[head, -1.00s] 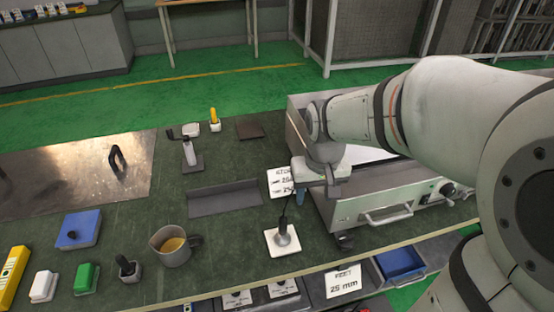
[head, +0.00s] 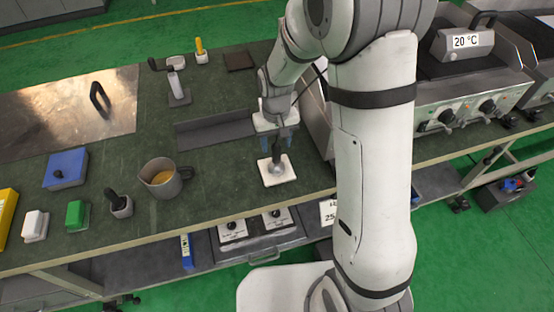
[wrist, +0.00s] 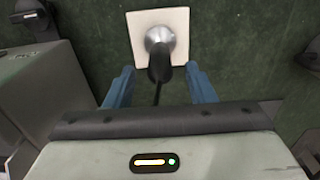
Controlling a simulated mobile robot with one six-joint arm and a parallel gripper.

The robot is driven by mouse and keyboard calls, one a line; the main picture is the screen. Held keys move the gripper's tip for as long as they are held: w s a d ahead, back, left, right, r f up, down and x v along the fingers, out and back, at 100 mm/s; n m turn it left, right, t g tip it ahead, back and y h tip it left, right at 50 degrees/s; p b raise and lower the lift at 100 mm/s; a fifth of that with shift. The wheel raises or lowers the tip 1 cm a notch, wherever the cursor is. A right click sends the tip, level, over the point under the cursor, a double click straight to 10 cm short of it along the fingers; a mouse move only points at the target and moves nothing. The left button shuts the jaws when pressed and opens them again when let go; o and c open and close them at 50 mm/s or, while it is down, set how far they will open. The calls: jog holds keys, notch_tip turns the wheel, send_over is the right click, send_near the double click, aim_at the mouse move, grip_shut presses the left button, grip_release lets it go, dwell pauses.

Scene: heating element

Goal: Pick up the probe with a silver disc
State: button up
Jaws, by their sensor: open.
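The probe with a silver disc (head: 276,165) stands upright on a white square pad (head: 290,177) on the green bench top, its black handle pointing up. In the wrist view the silver disc end (wrist: 158,37) sits on the pad (wrist: 180,18), and the dark handle and cable run down between the fingers. My gripper (head: 278,144) is above and just behind the probe in the head view. Its two blue fingers (wrist: 160,82) are apart, one on each side of the handle, and do not visibly touch it.
A metal jug (head: 164,178) of yellow liquid stands left of the pad. A grey angled tray (head: 212,131) lies behind it. A hot plate unit marked 20 °C (head: 466,42) is at the right. The bench's front edge (head: 200,232) is close to the pad.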

jog(key=shift+f, duration=0.95)
jog(key=shift+c, duration=0.2)
grip_shut()
